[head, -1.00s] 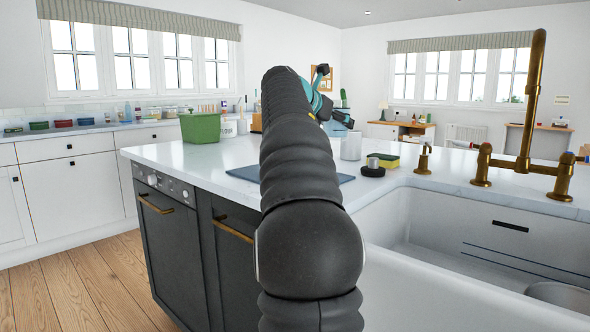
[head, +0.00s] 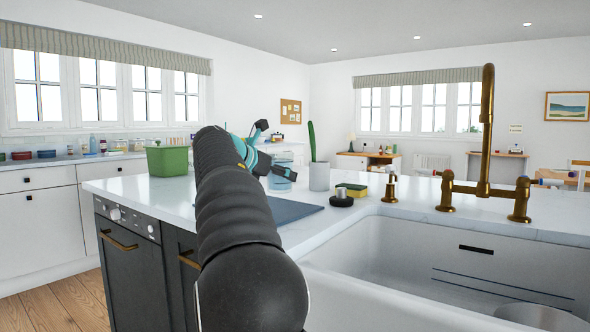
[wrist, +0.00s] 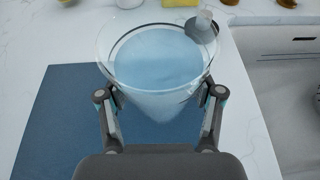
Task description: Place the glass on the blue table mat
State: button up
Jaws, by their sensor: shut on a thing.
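My gripper (wrist: 160,110) is shut on the clear glass (wrist: 155,60), with one finger on each side of it. The glass looks upright and faintly blue; it also shows at the gripper in the head view (head: 283,177). The blue table mat (wrist: 60,120) lies flat on the white counter below. In the wrist view the glass overlaps the mat's far edge. Its height above the counter is hard to tell. In the head view my arm hides part of the mat (head: 293,210).
The sink (head: 440,265) and brass tap (head: 486,140) are further right. A green bin (head: 167,160) stands back left.

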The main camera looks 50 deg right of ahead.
aim_at(269, 190)
jog(key=shift+w+a+f, duration=0.45)
jog(key=shift+f+b, duration=0.8)
jog(key=shift+f, duration=1.1)
jog(key=shift+f, duration=0.1)
jog(key=o, duration=1.7)
jog(key=shift+a, duration=0.15)
jog(key=v, duration=1.1)
jog(key=shift+a+r+p, duration=0.3)
jog(key=shift+p, duration=0.1)
